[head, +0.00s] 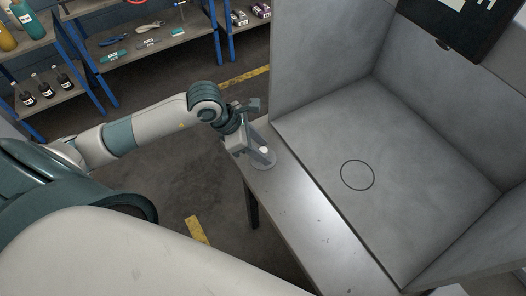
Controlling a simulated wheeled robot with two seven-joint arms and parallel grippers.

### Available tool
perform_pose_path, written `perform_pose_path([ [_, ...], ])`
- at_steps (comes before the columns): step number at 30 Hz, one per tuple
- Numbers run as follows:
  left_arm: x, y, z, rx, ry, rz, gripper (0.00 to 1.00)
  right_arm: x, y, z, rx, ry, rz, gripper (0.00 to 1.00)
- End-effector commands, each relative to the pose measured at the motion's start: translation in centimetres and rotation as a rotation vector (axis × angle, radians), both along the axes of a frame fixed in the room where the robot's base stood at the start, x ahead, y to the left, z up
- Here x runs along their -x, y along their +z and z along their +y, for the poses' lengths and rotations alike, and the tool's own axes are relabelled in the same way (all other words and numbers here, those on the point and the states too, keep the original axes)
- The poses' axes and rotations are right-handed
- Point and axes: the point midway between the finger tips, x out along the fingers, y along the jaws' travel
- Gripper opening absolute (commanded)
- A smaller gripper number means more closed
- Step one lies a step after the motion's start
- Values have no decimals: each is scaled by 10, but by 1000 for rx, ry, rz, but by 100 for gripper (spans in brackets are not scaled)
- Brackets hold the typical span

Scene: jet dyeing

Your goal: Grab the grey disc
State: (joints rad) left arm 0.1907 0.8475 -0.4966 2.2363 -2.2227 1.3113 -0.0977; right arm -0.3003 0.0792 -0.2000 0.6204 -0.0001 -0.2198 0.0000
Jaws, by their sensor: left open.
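A grey disc (260,165) lies at the far left end of the metal table, close to the booth's front edge. It is small, and my gripper covers part of it. My left gripper (263,154) is open just over the disc, with its fingers pointing down towards it. I cannot tell whether the fingers touch the disc. A small white spot shows between the fingers. My right gripper is not in view.
A grey booth (420,180) stands right of the table, with a thin dark circle (357,175) outlined on its floor. The metal table (300,225) is bare towards the front. Shelves (150,45) with bottles and tools stand at the back left.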

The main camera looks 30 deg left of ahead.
Motion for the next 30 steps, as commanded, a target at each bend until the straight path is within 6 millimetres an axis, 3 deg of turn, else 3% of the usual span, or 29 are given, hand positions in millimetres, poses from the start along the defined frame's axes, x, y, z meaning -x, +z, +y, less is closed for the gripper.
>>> perform_pose_path([
  [6, -3, -10, -4, -1, 0, 1, 42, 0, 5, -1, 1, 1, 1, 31],
  [18, -3, -10, -4, -1, 0, 0, 42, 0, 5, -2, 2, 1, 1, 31],
  [24, -3, -10, -4, -1, 0, 0, 0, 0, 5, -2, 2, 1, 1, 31],
  [30, -3, -10, -4, -1, 0, -1, 0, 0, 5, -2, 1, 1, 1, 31],
])
